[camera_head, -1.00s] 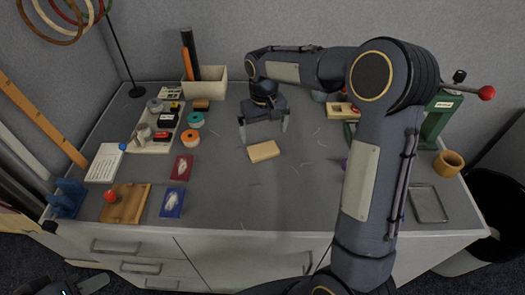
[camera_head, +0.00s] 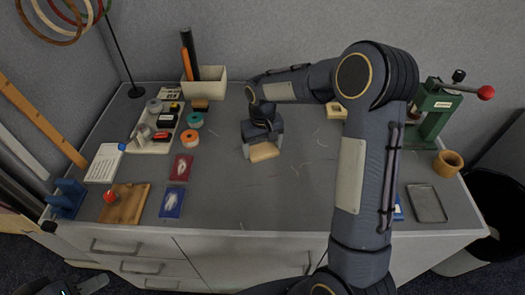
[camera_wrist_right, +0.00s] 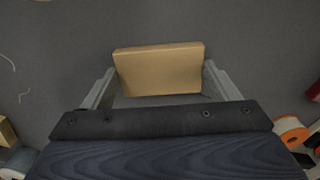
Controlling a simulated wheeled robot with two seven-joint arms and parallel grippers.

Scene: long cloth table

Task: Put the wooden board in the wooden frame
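The wooden board (camera_head: 264,153) is a small tan block lying flat on the grey table. It also shows in the right wrist view (camera_wrist_right: 158,70), between my fingertips. My right gripper (camera_head: 262,147) is down at the board, with one finger at each end of it. The wooden frame (camera_head: 337,111) is a light wood piece with an opening, to the right of the board, partly hidden by my right arm. My left gripper (camera_head: 88,286) is only partly in view at the bottom left corner.
Red (camera_head: 181,167) and blue (camera_head: 172,202) packets lie front left.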

